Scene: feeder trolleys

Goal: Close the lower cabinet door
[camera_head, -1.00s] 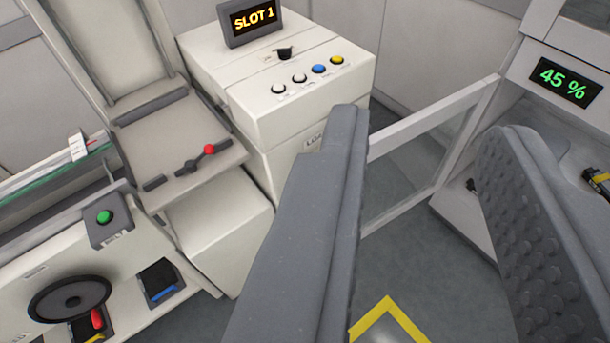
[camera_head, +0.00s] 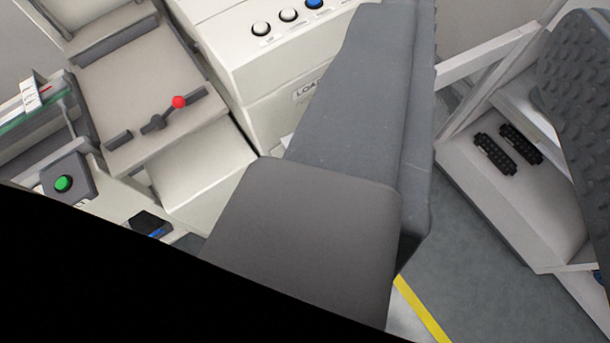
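The lower cabinet door (camera_head: 490,54) appears to be the white-framed panel with a clear pane, standing out from the cabinet at the upper right. Only part of its frame shows; my left finger hides its near end. The white cabinet (camera_head: 535,225) at the right is open, with two black ribbed parts (camera_head: 508,149) inside. My gripper (camera_head: 485,25) is wide open and empty. Its large left finger crosses the middle and its ribbed right finger is at the right edge. The door frame shows between the fingers; I cannot tell whether either touches it.
A white console (camera_head: 270,80) with coloured buttons stands behind the left finger. At the left are a panel with a red-knobbed lever (camera_head: 179,102) and a green button (camera_head: 63,183). Grey floor (camera_head: 460,260) with a yellow line lies below. Black covers the bottom left.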

